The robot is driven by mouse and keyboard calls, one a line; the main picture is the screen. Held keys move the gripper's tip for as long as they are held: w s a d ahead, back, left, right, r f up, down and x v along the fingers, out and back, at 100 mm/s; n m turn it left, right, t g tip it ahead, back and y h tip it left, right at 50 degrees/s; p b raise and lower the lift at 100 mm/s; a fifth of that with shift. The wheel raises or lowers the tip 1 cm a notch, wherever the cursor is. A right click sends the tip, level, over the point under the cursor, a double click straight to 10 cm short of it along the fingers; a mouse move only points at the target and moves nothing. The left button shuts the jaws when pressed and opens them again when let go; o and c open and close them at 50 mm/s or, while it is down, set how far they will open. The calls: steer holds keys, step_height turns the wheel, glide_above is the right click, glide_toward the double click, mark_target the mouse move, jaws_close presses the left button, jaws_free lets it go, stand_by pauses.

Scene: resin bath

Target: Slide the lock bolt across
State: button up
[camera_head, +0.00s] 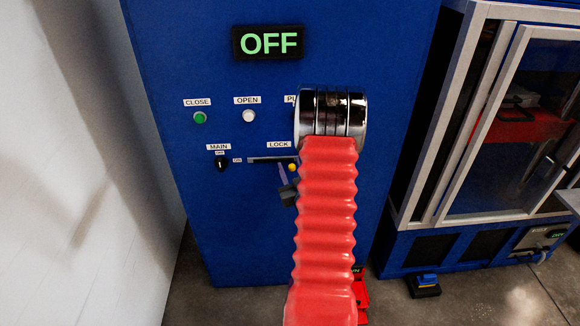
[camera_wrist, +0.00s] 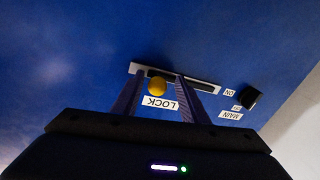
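The lock bolt has a round yellow knob (camera_wrist: 157,86) standing out from a dark slot in a pale plate (camera_wrist: 205,86). In the wrist view, which is turned upside down, the knob is near the slot's left end, above the LOCK label (camera_wrist: 160,103). In the head view the knob (camera_head: 292,167) shows near the slot's right end, partly beside my arm. My gripper (camera_wrist: 160,76) is open, with one dark finger on each side of the knob and a visible gap to each. My arm hides most of the gripper in the head view.
The blue cabinet (camera_head: 215,250) carries an OFF display (camera_head: 268,42), a green CLOSE button (camera_head: 200,117), a white OPEN button (camera_head: 249,116) and a black MAIN switch (camera_head: 221,163) left of the slot. A white wall (camera_head: 80,160) stands left; a glass-doored machine (camera_head: 510,120) stands right.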

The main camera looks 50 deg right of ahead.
steer(key=shift+s+d, duration=0.1)
steer(key=shift+s, duration=0.05)
steer(key=shift+c, duration=0.5)
jaws_close()
